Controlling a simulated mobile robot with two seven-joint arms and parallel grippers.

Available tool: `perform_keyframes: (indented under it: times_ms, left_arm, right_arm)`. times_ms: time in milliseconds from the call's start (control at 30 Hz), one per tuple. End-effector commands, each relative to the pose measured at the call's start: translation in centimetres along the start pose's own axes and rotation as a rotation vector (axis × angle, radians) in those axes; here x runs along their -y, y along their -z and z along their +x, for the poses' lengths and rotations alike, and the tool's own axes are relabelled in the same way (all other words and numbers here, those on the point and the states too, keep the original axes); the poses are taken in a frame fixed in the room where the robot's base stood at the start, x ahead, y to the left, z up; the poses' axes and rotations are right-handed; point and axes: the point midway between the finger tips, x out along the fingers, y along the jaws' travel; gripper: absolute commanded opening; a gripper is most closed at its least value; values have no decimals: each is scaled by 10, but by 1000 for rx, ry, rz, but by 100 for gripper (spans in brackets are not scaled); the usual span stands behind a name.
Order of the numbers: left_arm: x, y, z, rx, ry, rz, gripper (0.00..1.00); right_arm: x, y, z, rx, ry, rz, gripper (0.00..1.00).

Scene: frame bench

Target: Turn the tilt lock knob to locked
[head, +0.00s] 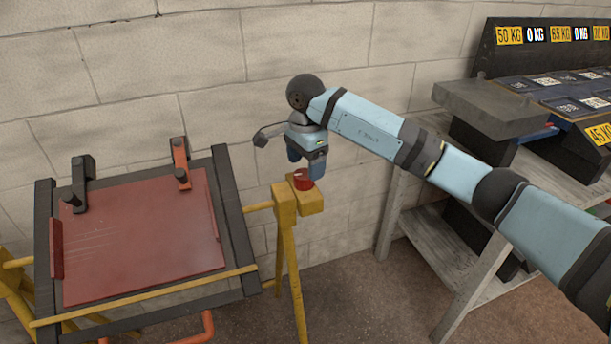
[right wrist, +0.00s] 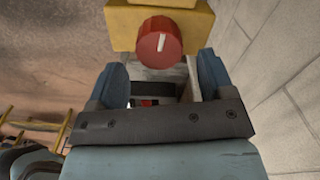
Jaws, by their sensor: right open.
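The red tilt lock knob (head: 303,180) sits on a yellow block (head: 312,199) on top of a yellow post, right of the tilting frame. In the right wrist view the knob (right wrist: 159,42) is round, with a white mark pointing nearly straight up; the yellow block (right wrist: 198,24) is behind it. My right gripper (head: 306,166) is just above the knob in the head view. In the wrist view its two blue fingers (right wrist: 162,80) are open and apart, with the knob just past their tips, roughly centred. I see no clear contact. My left gripper is not in view.
A dark frame (head: 229,225) holds a red panel (head: 140,245) with two clamps at its back edge. A yellow bar runs along its front. A bench with weight-labelled racks (head: 545,75) stands at right. A block wall (head: 215,60) is close behind the knob.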

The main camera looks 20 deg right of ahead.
Motion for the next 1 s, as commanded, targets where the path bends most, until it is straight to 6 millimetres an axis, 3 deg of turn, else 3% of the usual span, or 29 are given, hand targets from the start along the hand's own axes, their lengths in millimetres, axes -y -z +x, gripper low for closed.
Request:
perform_keyframes:
  times_ms: [200,567,600,800,1000]
  left_arm:
    - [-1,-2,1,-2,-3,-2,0]
    - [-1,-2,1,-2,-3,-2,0]
    - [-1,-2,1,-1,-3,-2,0]
    - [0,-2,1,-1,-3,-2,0]
    - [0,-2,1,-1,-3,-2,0]
  right_arm:
    - [0,0,28,1,-1,0,75]
    - [0,0,34,1,1,0,75]
    - [0,0,34,1,1,0,73]
    - [0,0,34,1,1,0,27]
    - [0,0,33,1,0,5,26]
